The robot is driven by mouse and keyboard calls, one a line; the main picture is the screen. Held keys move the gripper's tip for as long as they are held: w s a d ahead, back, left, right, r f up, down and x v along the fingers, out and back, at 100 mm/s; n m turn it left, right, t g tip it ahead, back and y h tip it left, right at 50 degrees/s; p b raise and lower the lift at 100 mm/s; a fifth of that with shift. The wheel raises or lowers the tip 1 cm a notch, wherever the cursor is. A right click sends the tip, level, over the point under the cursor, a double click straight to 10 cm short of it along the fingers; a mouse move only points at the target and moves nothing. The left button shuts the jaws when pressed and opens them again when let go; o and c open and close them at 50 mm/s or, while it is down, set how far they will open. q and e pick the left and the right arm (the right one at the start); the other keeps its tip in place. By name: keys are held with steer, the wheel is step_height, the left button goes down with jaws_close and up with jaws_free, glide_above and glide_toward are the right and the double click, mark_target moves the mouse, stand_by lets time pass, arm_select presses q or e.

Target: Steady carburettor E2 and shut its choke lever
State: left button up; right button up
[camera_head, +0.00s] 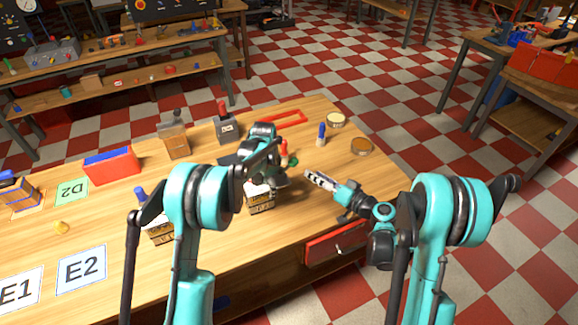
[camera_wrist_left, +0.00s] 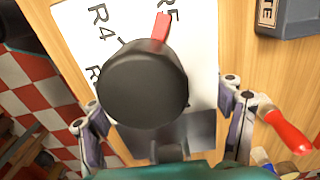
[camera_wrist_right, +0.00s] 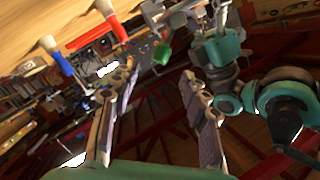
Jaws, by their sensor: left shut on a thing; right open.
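My left gripper (camera_head: 268,178) is over the middle of the bench. In the left wrist view its fingers (camera_wrist_left: 162,112) are on either side of a dark round body (camera_wrist_left: 142,85) with a red lever (camera_wrist_left: 162,27), over a white sheet with R4 and R5 printed.
An E2 card (camera_head: 81,269) and E1 card (camera_head: 17,291) lie front left, with a green D2 card (camera_head: 72,191) behind. A drawer (camera_head: 335,243) is at the front.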

mark_target(294, 161)
steer(key=w+a, duration=0.2)
steer(key=w+a+y, duration=0.1)
steer(key=w+a, duration=0.2)
steer(key=w+a+f+m+y, duration=0.1)
steer(key=w+a, duration=0.1)
steer(key=a, duration=0.1)
steer(key=shift+w, duration=0.3)
